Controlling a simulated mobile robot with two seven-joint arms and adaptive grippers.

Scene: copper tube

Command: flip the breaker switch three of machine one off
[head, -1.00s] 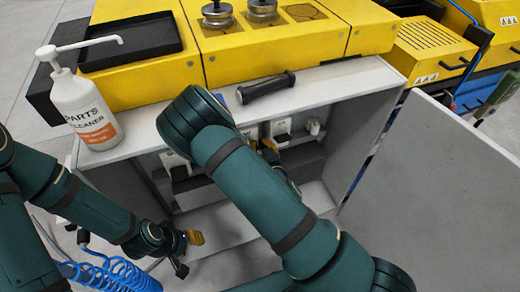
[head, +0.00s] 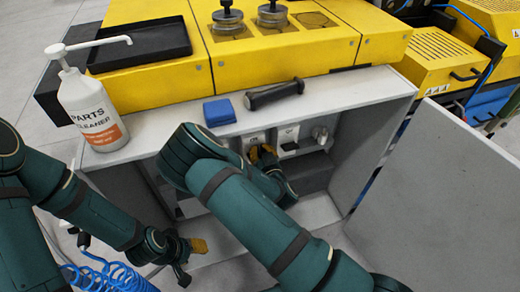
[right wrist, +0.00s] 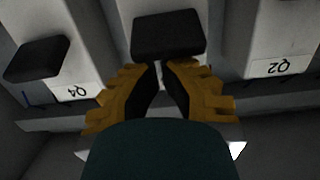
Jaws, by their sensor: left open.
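In the right wrist view, upside down, a black switch lever (right wrist: 168,35) sits in the middle between breakers labelled Q4 (right wrist: 77,92) and Q2 (right wrist: 278,67); its own label is hidden. My right gripper (right wrist: 163,66) has its fingertips drawn together just below this lever in the picture. I cannot tell whether they touch it. In the head view my right gripper (head: 262,153) is inside the grey cabinet (head: 352,135), in front of the breaker row, partly hidden by my arm. My left gripper (head: 190,260) is open and empty, low at the cabinet's front left.
A parts cleaner bottle (head: 90,110), a blue box (head: 219,112) and a black handle-like object (head: 274,93) stand or lie on the cabinet's top ledge. The cabinet door (head: 440,190) is open at the right. A blue coiled hose (head: 110,277) hangs at the lower left.

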